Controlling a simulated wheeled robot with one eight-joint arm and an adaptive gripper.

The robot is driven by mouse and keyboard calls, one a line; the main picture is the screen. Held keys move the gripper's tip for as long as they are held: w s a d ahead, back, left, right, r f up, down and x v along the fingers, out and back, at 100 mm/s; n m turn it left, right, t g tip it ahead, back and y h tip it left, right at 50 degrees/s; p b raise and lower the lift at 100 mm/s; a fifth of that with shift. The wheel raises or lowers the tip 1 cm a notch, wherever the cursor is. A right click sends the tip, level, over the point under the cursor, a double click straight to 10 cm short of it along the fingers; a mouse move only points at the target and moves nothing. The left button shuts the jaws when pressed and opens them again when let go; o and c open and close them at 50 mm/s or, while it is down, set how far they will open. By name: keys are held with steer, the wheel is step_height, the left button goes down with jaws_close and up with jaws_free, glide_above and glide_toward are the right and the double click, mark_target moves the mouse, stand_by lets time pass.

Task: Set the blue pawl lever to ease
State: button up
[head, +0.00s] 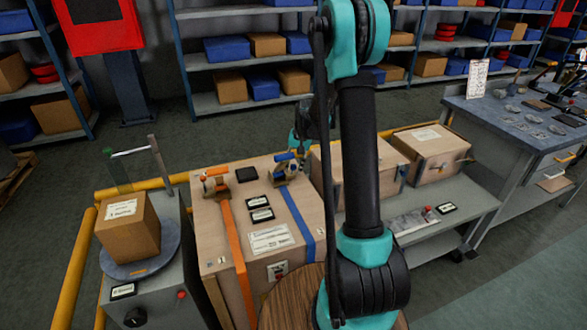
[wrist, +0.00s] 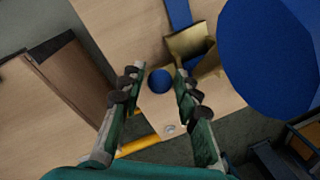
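The blue strap (head: 301,217) runs over a wooden crate (head: 205,236), with a brass ratchet with blue handle parts (head: 285,166) at its far end. In the wrist view, a small blue ball knob (wrist: 160,80) lies between and just beyond my fingertips, beside the brass ratchet body (wrist: 190,43). A large blue rounded part (wrist: 268,60) is close to the camera at right. I cannot tell which blue part is the pawl lever. My gripper (wrist: 158,76) is open, with no visible contact on the knob. In the head view it is small, partly hidden beside my arm.
An orange strap (head: 234,245) with its own ratchet (head: 215,184) lies to the left on the same crate. Labels and a black block (head: 246,174) lie between the straps. Another box (head: 335,170) stands close right. A yellow rail (wrist: 137,146) runs behind the crate.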

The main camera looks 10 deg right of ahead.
steer(key=shift+f, duration=0.4)
jaws_close()
